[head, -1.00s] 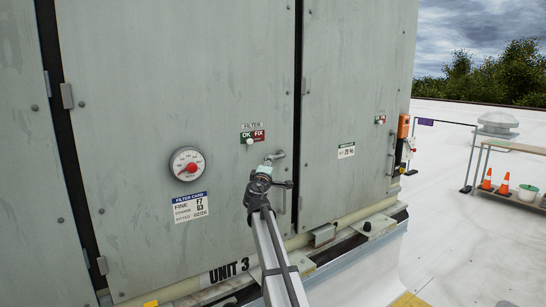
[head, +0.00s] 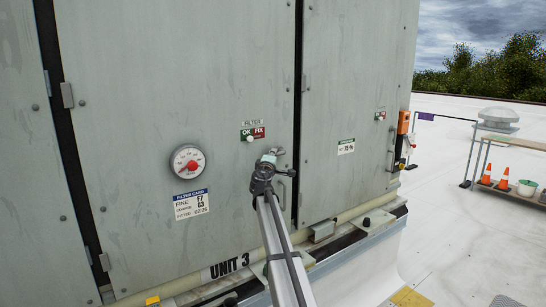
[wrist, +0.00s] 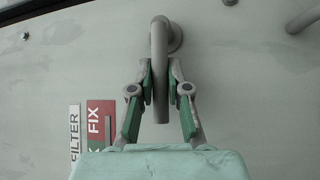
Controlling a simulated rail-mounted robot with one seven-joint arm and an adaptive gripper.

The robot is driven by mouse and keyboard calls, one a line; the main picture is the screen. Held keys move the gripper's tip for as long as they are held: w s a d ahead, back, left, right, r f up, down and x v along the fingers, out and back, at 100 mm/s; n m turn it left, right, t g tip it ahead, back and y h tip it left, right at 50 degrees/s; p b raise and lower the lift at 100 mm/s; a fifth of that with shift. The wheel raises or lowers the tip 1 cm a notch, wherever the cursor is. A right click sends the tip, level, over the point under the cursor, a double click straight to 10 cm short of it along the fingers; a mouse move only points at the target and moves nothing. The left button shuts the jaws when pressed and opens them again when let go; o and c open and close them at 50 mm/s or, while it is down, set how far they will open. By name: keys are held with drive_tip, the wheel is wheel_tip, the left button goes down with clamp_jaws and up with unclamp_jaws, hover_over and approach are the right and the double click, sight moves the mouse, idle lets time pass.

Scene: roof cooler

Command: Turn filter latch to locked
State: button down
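The filter latch is a grey bent handle (wrist: 160,75) on a round pivot on the grey door. In the wrist view its bar points straight down from the pivot. My gripper (wrist: 161,75) has one finger close along each side of the bar, apparently shut on it; any gap is very thin. In the head view my gripper (head: 267,160) is at the latch (head: 277,151), right of the gauge, and hides most of it.
A red-and-white dial gauge (head: 188,161) and a filter card (head: 191,204) are on the door to the left. A fixed grey door handle (head: 282,192) is just below the latch. A cart with orange cones (head: 503,184) stands far right.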

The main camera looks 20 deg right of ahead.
drive_tip(key=shift+f+b, duration=0.25)
drive_tip(key=shift+b, duration=0.55)
